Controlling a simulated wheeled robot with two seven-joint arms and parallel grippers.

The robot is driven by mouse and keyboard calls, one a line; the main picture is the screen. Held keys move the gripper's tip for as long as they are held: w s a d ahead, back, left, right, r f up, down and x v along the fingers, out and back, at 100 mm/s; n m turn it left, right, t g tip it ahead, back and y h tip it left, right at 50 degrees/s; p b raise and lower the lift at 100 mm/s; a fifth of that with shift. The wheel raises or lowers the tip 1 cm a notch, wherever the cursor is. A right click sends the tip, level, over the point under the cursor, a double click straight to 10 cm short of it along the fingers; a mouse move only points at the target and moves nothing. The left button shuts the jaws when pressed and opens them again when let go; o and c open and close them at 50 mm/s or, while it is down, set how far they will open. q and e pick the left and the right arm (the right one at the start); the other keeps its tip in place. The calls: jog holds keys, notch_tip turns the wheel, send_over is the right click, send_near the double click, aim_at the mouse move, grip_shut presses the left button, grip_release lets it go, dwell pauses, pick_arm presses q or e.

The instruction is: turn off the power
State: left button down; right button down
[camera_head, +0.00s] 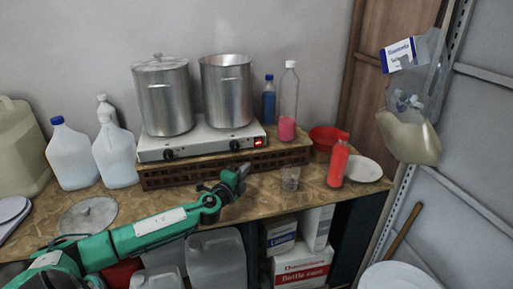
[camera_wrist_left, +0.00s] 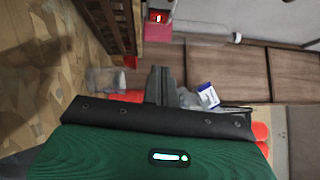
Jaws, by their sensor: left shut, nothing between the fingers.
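A silver two-burner hot plate (camera_head: 195,142) stands on a wooden rack, with two dark knobs on its front. Its power switch (camera_head: 258,142) glows red-orange at the right end of the front panel. In the left wrist view the lit switch (camera_wrist_left: 158,16) shows at the top, beyond the fingertips and apart from them. My left gripper (camera_head: 241,171) is shut and empty, in front of the rack, below and a little left of the switch. Its closed fingers (camera_wrist_left: 160,80) point up in the wrist view. My right gripper is in neither view.
Two metal pots (camera_head: 166,98) (camera_head: 227,92) stand on the hot plate. A clear cup (camera_head: 290,179), a red bottle (camera_head: 338,162) and a white plate (camera_head: 362,169) are to the right of my gripper. White jugs (camera_head: 72,155) stand at left. A pot lid (camera_head: 88,215) lies near my arm.

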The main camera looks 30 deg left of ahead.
aim_at(259, 142)
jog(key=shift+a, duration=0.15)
